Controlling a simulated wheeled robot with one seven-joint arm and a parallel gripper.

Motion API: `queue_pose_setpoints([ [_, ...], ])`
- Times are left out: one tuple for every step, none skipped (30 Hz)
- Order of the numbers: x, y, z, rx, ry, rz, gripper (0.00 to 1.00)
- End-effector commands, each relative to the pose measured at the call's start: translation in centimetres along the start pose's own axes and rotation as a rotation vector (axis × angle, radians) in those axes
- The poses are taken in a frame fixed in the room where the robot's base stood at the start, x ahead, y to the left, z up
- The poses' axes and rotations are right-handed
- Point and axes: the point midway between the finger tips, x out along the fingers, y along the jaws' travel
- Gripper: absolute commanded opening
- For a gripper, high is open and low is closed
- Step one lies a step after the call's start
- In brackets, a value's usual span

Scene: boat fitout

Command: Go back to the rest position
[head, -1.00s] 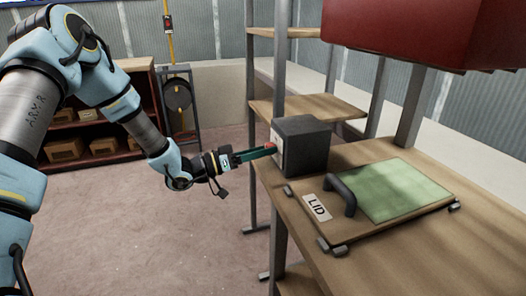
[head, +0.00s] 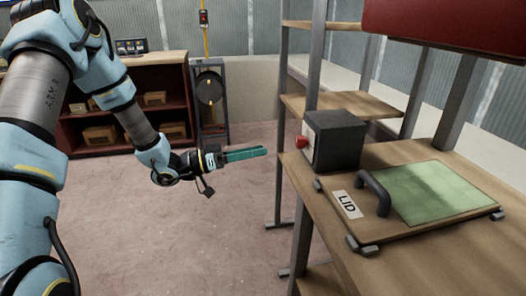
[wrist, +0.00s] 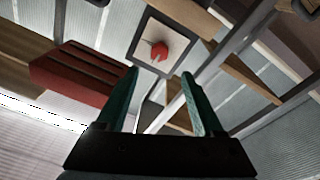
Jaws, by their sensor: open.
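My gripper (head: 262,153) is in the middle of the head view, left of the bench and clear of it. Its green fingers also show in the wrist view (wrist: 160,75), spread apart with nothing between them. A dark box (head: 337,140) stands on the bench, with a red knob (head: 301,141) on its left-facing side. In the wrist view the red knob (wrist: 159,51) sits on a pale plate, beyond the fingertips and apart from them.
The wooden bench (head: 400,250) carries a hatch board with a green panel (head: 432,192), a dark handle (head: 374,193) and a LID label (head: 347,204). A red cabinet (head: 450,22) hangs above. A dark red shelf (head: 120,142) stands behind. The floor left of the bench is open.

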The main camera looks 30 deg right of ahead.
Motion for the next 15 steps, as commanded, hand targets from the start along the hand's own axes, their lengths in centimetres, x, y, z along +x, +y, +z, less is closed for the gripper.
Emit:
queue_pose_setpoints([
  [-0.02, 0.01, -0.01, 0.000, 0.000, 0.000, 0.69],
  [-0.01, 0.02, -0.01, 0.000, 0.000, 0.000, 0.69],
  [0.00, 0.02, -0.01, 0.000, 0.000, 0.000, 0.69],
  [0.00, 0.02, -0.01, 0.000, 0.000, 0.000, 0.69],
  [0.01, 0.02, -0.01, 0.000, 0.000, 0.000, 0.69],
  [0.01, 0.01, -0.01, 0.000, 0.000, 0.000, 0.69],
  [0.02, 0.02, -0.01, 0.000, 0.000, 0.000, 0.69],
  [0.02, 0.02, 0.00, 0.000, 0.000, 0.000, 0.69],
  [0.03, 0.01, 0.00, 0.000, 0.000, 0.000, 0.69],
  [0.03, 0.01, 0.00, 0.000, 0.000, 0.000, 0.69],
  [0.03, 0.02, 0.00, 0.000, 0.000, 0.000, 0.69],
  [0.03, 0.01, 0.00, 0.000, 0.000, 0.000, 0.69],
  [0.03, 0.00, -0.02, 0.000, -0.001, -0.001, 0.69],
  [0.00, -0.07, -0.08, 0.002, -0.003, -0.006, 0.69],
  [-0.12, -0.30, -0.25, 0.008, -0.011, -0.024, 0.69],
])
